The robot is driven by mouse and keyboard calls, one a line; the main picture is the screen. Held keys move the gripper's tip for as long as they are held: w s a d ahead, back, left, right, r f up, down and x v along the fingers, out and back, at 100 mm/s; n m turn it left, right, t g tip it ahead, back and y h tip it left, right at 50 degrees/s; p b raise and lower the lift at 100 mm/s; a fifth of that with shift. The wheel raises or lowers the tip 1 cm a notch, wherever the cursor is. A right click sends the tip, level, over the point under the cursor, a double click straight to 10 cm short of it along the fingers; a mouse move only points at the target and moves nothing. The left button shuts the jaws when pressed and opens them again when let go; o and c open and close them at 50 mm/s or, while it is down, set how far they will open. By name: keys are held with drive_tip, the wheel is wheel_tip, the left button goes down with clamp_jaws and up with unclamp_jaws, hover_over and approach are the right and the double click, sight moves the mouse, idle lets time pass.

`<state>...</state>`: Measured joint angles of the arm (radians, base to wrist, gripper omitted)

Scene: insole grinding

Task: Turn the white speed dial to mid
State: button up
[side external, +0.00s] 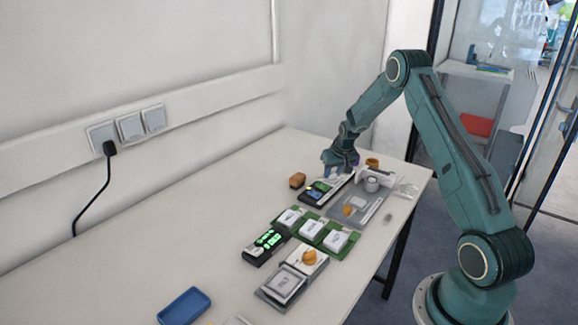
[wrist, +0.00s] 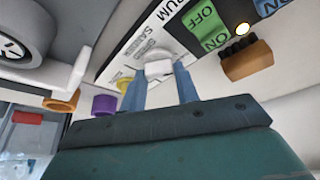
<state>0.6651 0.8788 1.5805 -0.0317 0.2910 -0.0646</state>
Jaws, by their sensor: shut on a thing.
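The white speed dial (wrist: 158,68) sits on a pale control panel (wrist: 172,42) in the wrist view, next to the printed words "SANDER" and a cut-off "…UUM". My gripper (wrist: 160,82) has its two blue fingers on either side of the dial, shut on it. The dial's marks and pointer are mostly hidden or too small to read. In the side view my gripper (side external: 335,172) is down at the far end of the control panel (side external: 318,196), and the dial is hidden there.
The panel has a green ON/OFF switch (wrist: 205,22), a blue switch (wrist: 268,5) and a lit lamp (wrist: 242,29). A brown brush (wrist: 246,61) is beside it. A purple piece (wrist: 104,105) and an orange ring (wrist: 62,102) are close left. Green trays (side external: 330,254) stand nearer.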

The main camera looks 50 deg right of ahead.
drive_tip(key=m+h, duration=0.1)
drive_tip(key=m, duration=0.2)
drive_tip(key=m+g, duration=0.1)
drive_tip(key=m, duration=0.2)
drive_tip(key=shift+w+a+g+h, duration=0.15)
drive_tip(key=shift+g+h, duration=0.15)
drive_tip(key=shift+h, duration=0.1)
drive_tip(key=m+g, duration=0.2)
drive_tip(key=m, duration=0.3)
drive_tip(key=o, duration=1)
drive_tip(key=shift+r, duration=0.1)
drive_tip(key=shift+v, duration=6.8)
